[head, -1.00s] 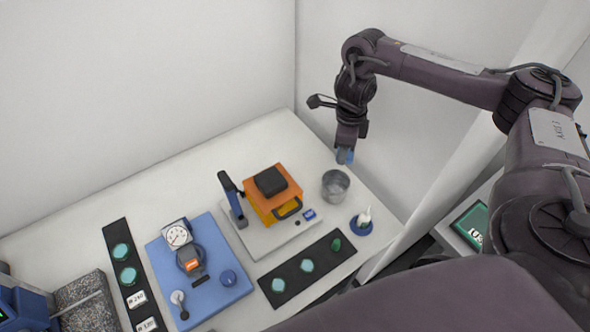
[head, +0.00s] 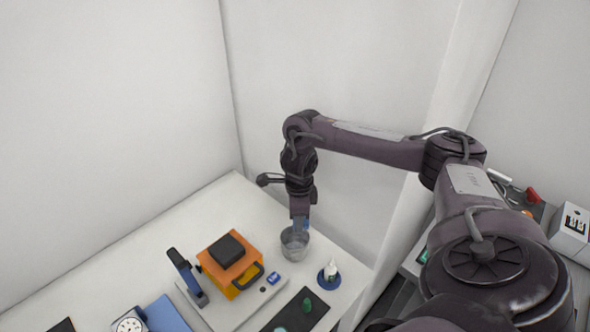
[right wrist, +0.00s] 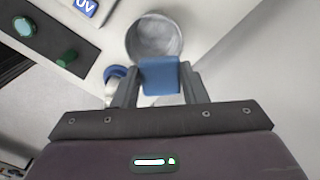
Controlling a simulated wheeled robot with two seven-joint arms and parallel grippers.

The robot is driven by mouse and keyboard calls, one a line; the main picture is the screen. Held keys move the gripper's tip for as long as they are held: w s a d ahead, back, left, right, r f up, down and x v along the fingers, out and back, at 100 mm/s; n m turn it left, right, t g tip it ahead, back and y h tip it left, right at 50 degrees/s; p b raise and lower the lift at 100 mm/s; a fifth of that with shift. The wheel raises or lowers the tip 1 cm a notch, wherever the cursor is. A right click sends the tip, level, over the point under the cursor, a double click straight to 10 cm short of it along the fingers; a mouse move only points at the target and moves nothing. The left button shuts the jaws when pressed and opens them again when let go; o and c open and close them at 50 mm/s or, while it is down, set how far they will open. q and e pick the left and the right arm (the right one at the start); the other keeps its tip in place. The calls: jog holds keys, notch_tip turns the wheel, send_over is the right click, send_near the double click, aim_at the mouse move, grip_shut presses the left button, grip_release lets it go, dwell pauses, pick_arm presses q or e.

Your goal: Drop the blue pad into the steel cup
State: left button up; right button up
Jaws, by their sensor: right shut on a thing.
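The steel cup (head: 294,246) stands on the white table near its right edge. It also shows in the right wrist view (right wrist: 150,28), open and with its grey inside visible. My right gripper (head: 301,222) is just above the cup. In the right wrist view its two fingers are shut on the blue pad (right wrist: 160,77), which hides part of the cup's near rim. In the head view a bit of the blue pad (head: 306,224) shows beside the fingers, over the cup's rim area. My left gripper is not in view.
Left of the cup stands an orange device (head: 228,262) with a black top on a pale base. A white-topped item on a blue round base (head: 329,274) is close to the cup's right front. Walls stand behind.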

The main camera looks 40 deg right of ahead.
jog(key=o, duration=1)
jog(key=shift+c, duration=0.2)
notch_tip(320, 180, up, 6)
jog(key=shift+w+f+p, duration=0.1)
jog(key=shift+f+p, duration=0.05)
jog(key=shift+p, duration=1.1)
jog(key=shift+r, duration=1.05)
